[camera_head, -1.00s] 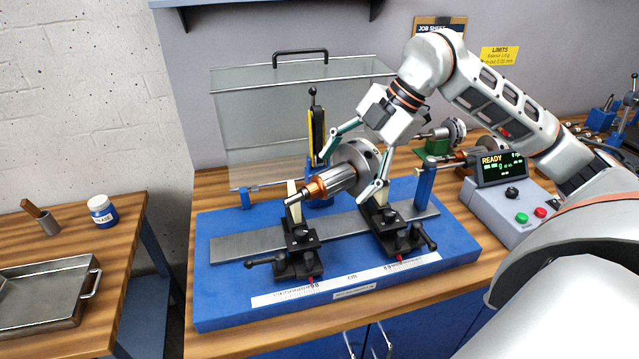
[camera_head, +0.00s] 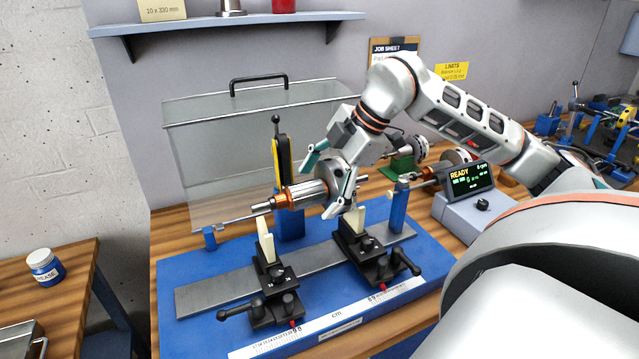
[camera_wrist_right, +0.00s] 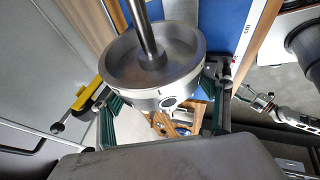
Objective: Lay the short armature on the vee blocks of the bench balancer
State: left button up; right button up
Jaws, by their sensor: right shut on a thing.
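An armature (camera_head: 305,194) with a copper commutator, a laminated core and a grey disc hangs in my right gripper (camera_head: 325,182), which is shut on the disc. The disc (camera_wrist_right: 150,68) and its shaft also show in the right wrist view, a finger on each side. The armature lies roughly level, its left shaft end above and slightly behind the left vee block (camera_head: 265,237). The right vee block (camera_head: 354,219) stands below the gripper. Both pale block tops look bare, with the shaft apart from them. My left gripper is out of view.
The blue balancer base (camera_head: 215,325) carries a steel rail (camera_head: 215,290). A clear guard (camera_head: 215,150) stands behind. A blue post (camera_head: 398,208) and the READY display unit (camera_head: 470,180) are at right. Other rotors, one on a green stand (camera_head: 402,165), sit behind.

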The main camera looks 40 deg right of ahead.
jog(key=shift+f+b, duration=0.4)
jog(key=shift+f, duration=0.25)
jog(key=shift+f+b, duration=0.4)
notch_tip(320, 180, down, 3)
jog(key=b, duration=0.2)
jog(key=shift+r+b, duration=0.2)
jog(key=shift+b, duration=0.15)
jog(key=shift+f, duration=0.15)
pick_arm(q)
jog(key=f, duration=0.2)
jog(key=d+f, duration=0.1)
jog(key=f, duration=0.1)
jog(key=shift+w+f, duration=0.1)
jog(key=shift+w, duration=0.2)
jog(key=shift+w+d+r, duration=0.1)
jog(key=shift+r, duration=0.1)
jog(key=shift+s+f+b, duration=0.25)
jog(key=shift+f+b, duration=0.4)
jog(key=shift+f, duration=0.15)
